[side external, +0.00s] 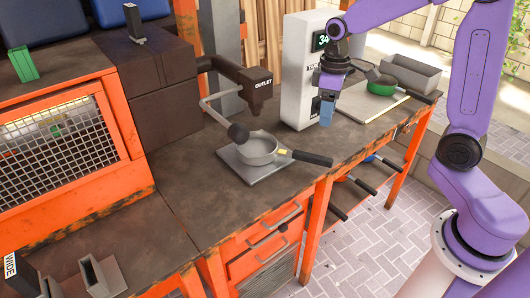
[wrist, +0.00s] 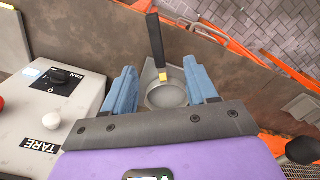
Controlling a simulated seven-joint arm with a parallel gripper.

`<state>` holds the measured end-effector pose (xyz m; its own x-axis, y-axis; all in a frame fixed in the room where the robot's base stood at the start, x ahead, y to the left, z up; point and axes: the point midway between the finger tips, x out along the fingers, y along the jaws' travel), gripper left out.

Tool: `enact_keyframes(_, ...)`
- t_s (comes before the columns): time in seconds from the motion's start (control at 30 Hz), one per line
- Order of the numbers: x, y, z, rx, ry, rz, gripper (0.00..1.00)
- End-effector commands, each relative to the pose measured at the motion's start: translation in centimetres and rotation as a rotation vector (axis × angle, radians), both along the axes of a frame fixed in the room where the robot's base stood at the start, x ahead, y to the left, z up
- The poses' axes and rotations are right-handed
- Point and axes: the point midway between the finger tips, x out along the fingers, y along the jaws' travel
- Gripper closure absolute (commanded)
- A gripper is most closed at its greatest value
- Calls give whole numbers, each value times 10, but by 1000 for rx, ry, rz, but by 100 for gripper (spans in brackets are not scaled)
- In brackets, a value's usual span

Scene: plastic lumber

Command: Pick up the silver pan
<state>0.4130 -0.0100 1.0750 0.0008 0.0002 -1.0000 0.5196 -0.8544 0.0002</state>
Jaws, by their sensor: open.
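The silver pan (side external: 258,149) sits on a flat grey plate (side external: 250,170) on the dark bench. Its black handle (side external: 305,158) points right toward the bench's front edge, with a yellow piece where it joins the bowl. My gripper (side external: 326,117) is above the bench, to the right of the pan and in front of the white box. It is open and empty, apart from the pan. In the wrist view, the pan bowl (wrist: 166,96) shows in the gap between the blue fingers of my gripper (wrist: 163,75), with the handle pointing up the picture.
A white box (side external: 299,75) with a display stands behind my gripper. A green pan (side external: 381,86) and a grey tray (side external: 409,72) are at the bench's far right. A dark outlet spout (side external: 250,82) overhangs the bench behind the silver pan. An orange mesh-fronted unit (side external: 70,140) stands left.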

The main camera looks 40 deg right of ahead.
Motion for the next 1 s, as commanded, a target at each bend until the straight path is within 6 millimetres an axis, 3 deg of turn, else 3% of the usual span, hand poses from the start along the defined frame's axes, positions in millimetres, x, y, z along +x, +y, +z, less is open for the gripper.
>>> enact_keyframes(0.23, 8, -9, -11, -1, 4, -24, 43)
enact_keyframes(0.7, 7, -9, -96, -1, 8, -23, 43)
enact_keyframes(1.0, 8, -9, -123, 0, 2, -24, 43)
